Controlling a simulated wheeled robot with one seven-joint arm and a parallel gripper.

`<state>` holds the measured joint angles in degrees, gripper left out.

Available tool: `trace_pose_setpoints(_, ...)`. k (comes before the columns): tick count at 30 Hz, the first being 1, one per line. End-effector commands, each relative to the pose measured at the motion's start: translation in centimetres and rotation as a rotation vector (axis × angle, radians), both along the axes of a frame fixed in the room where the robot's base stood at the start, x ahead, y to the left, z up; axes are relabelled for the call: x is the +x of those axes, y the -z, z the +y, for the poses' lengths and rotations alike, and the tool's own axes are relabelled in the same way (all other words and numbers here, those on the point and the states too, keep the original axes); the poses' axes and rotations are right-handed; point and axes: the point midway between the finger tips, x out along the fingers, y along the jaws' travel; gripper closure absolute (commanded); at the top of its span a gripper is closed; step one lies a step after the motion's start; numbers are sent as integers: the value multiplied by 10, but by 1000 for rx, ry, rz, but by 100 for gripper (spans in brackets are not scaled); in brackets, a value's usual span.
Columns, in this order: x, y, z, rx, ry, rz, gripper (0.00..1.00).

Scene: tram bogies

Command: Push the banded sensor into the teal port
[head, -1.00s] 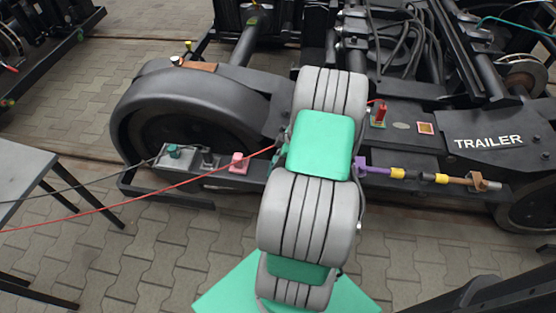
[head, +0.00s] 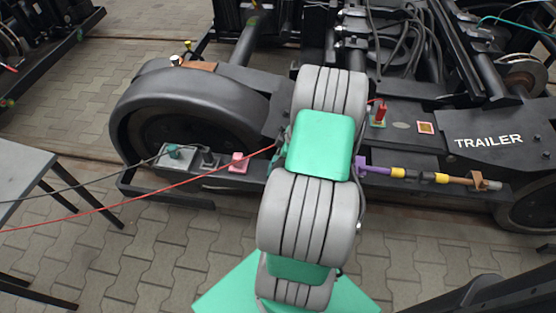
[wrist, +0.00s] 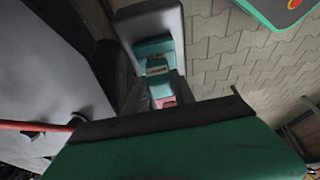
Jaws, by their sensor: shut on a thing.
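The teal port (head: 174,153) is a small block on the light plate at the left of the bogie rail, in front of the big wheel. My arm covers most of my gripper in the head view. In the wrist view my gripper (wrist: 160,92) is shut. A red cable (head: 120,208) runs from the lower left to the hand, behind my arm. The banded sensor in the jaws is mostly hidden, and I cannot make out its bands. Teal and pink pieces show just beyond the hand in the wrist view; I cannot tell whether they touch the sensor.
A dark block (head: 209,159) and a pink block (head: 239,162) stand right of the teal port. A dark cable (head: 75,188) reaches the port's area. A yellow-banded rod (head: 427,177) with a purple end lies right of my arm. A grey table (head: 22,172) stands at left.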

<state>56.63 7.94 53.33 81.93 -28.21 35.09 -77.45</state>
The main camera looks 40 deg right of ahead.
Motion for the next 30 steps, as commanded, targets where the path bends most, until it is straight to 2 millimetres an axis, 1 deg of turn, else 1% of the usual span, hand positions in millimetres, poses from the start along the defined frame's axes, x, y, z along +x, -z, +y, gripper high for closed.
trace_pose_setpoints(7,0,1,0,0,0,0,100)
trace_pose_setpoints(21,0,11,0,0,0,0,100)
trace_pose_setpoints(22,0,10,0,-1,-1,-1,68)
trace_pose_setpoints(30,0,10,0,0,0,0,46)
